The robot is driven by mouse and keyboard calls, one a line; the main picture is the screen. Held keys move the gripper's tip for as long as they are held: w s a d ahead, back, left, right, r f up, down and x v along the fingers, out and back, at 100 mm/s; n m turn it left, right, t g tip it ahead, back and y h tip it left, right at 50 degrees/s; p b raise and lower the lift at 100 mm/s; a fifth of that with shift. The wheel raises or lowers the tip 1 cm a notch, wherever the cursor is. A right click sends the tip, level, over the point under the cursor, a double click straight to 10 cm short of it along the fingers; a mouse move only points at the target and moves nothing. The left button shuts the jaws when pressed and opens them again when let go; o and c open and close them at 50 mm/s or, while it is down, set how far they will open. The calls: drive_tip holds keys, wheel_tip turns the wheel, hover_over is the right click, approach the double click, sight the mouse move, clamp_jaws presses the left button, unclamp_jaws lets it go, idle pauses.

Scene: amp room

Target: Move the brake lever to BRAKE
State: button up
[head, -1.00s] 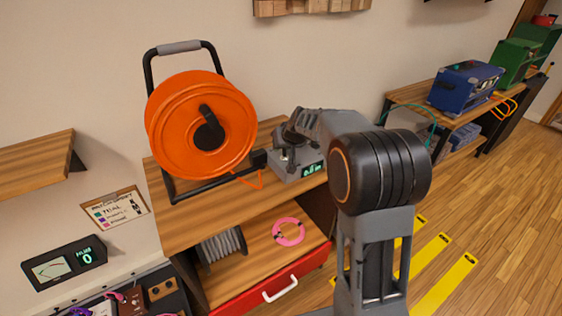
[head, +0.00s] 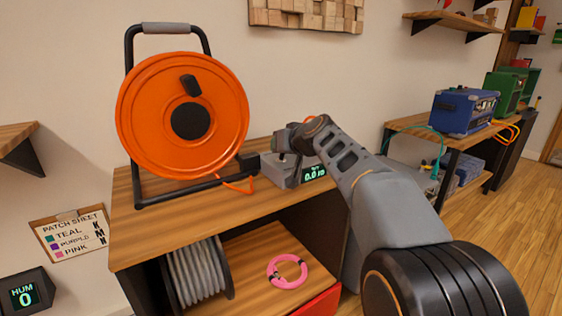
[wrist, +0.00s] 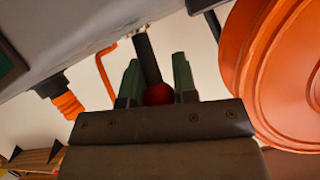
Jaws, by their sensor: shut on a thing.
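The brake lever (wrist: 147,55) is a dark rod with a red ball knob (wrist: 158,94) in the wrist view. My gripper (wrist: 156,72) has its two green fingers on either side of the rod, shut on the lever at the knob end. In the head view my gripper (head: 289,153) is at the grey box (head: 291,175), which has a green readout and stands on the wooden bench right of the orange reel. There my wrist and arm hide the lever, and no BRAKE marking can be read.
The orange cable reel (head: 215,139) in its black frame stands close left of the box; it also shows in the wrist view (wrist: 285,70). A grey cable spool (head: 196,276) and a pink coil (head: 274,274) lie on the shelf below. A blue amp (head: 463,112) stands at right.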

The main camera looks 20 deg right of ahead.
drive_tip(key=shift+b, duration=0.5)
drive_tip(key=o, duration=0.9)
drive_tip(key=v, duration=0.4)
drive_tip(key=p+v, duration=0.1)
drive_tip(key=v, duration=0.4)
drive_tip(key=p+v, duration=0.1)
drive_tip(key=v, duration=0.4)
drive_tip(key=shift+s+f, duration=0.1)
drive_tip(key=shift+f, duration=0.2)
drive_tip(key=shift+r, duration=0.1)
